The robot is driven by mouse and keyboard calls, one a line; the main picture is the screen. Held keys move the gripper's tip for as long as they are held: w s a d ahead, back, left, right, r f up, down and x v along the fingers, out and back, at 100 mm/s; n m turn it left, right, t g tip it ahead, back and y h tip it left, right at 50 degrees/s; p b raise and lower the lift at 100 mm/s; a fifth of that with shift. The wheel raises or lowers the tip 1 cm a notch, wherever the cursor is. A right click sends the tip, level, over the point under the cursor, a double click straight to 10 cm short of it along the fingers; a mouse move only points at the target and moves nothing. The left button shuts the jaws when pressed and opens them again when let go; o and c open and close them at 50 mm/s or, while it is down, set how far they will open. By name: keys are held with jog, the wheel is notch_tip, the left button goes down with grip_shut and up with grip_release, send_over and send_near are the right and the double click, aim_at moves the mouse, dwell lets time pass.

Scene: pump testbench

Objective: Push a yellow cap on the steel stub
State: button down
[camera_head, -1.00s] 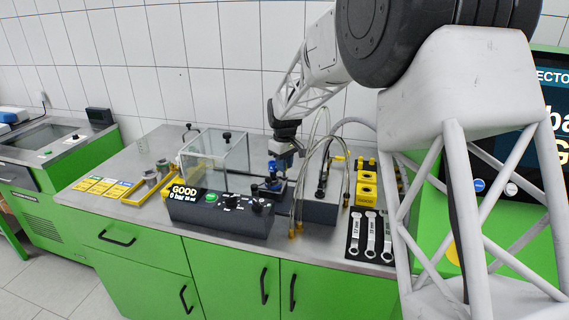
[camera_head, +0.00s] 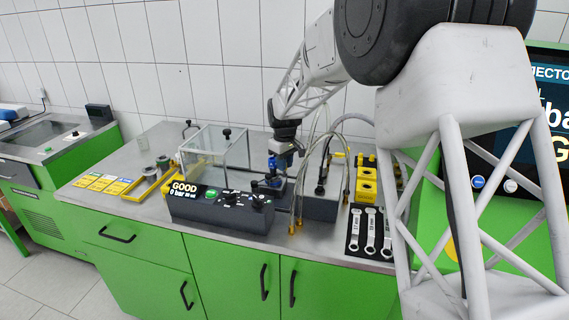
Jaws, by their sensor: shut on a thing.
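My gripper (camera_head: 288,155) is at the end of the arm, pointing down over the bench behind the right end of the black control box. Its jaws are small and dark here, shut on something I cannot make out. Blue fittings (camera_head: 274,166) show just left of and below it; I cannot tell whether it touches them. I cannot pick out the steel stub.
A clear box (camera_head: 212,148) stands left of my gripper, behind the control box (camera_head: 218,211) reading GOOD. Hoses (camera_head: 347,160) arch close on the right. Wrenches (camera_head: 371,232) lie at the front right. Metal cylinders (camera_head: 149,172) and yellow cards (camera_head: 103,183) are at the left.

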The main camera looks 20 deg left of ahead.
jog(key=shift+s+f, duration=0.1)
jog(key=shift+f, duration=0.3)
